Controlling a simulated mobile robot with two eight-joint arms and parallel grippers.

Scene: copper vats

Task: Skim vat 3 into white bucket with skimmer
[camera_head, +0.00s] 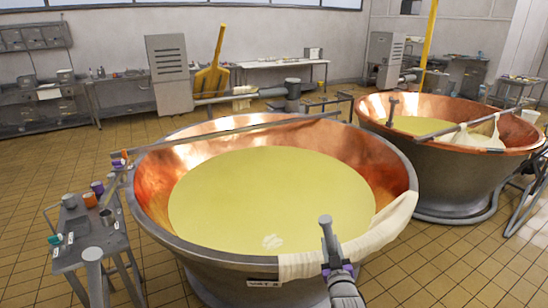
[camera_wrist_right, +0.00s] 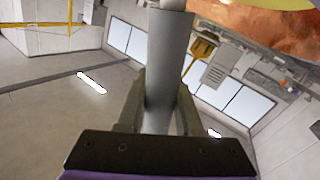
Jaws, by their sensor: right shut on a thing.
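A large copper vat (camera_head: 390,170) full of pale yellow liquid fills the middle of the head view. Its small front label is too small to read surely. My right gripper (camera_head: 338,268) is at the vat's front right rim, shut on a grey cylindrical handle, which also shows between the fingers in the right wrist view (camera_wrist_right: 168,70). The handle's far end is hidden, so I cannot tell if a skimmer head is on it. A small white bucket-like container (camera_head: 530,116) is at the far right. My left gripper is not in view.
A cream cloth (camera_head: 385,232) hangs over the front right rim. A bar (camera_head: 235,130) crosses above the vat. A small side table (camera_head: 85,235) with cups stands at left. A second copper vat (camera_head: 455,165) stands at right. Tiled floor is clear at front right.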

